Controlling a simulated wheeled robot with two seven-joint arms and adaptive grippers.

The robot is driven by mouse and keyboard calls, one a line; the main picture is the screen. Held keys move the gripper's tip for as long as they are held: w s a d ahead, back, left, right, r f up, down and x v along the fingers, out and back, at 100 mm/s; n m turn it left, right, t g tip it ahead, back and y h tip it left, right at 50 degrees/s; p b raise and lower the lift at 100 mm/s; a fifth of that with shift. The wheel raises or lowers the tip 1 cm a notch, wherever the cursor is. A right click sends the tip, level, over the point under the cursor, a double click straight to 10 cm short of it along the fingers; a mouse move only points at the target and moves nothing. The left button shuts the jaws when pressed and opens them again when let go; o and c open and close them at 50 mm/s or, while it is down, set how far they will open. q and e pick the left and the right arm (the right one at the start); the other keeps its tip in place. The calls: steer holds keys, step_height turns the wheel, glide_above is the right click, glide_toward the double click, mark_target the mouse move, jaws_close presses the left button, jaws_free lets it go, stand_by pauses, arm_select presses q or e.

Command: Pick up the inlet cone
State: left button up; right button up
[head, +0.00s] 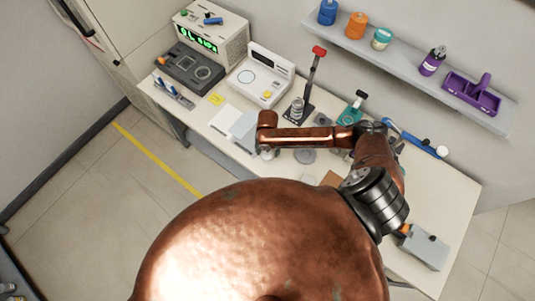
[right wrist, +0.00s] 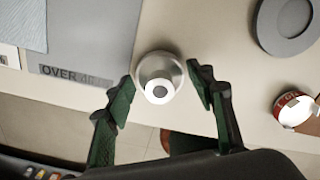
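The inlet cone, a silvery metal round piece with a pale ring and dark hole in its middle, stands on the bench near its front edge in the right wrist view (right wrist: 160,68). My right gripper (right wrist: 162,84) is open, with one dark green finger at each side of the cone. A small gap shows beside the cone at each fingertip, and I see no clear contact. In the head view my copper right arm hangs over the bench and hides much of this area. My left gripper is not in view.
A grey plate marked "OVER" (right wrist: 75,70) lies left of the cone. A dark grey round disc (right wrist: 287,22) and a red-rimmed round container (right wrist: 294,108) are to the right. Floor shows past the front edge.

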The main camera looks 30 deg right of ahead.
steer(key=c, duration=0.9)
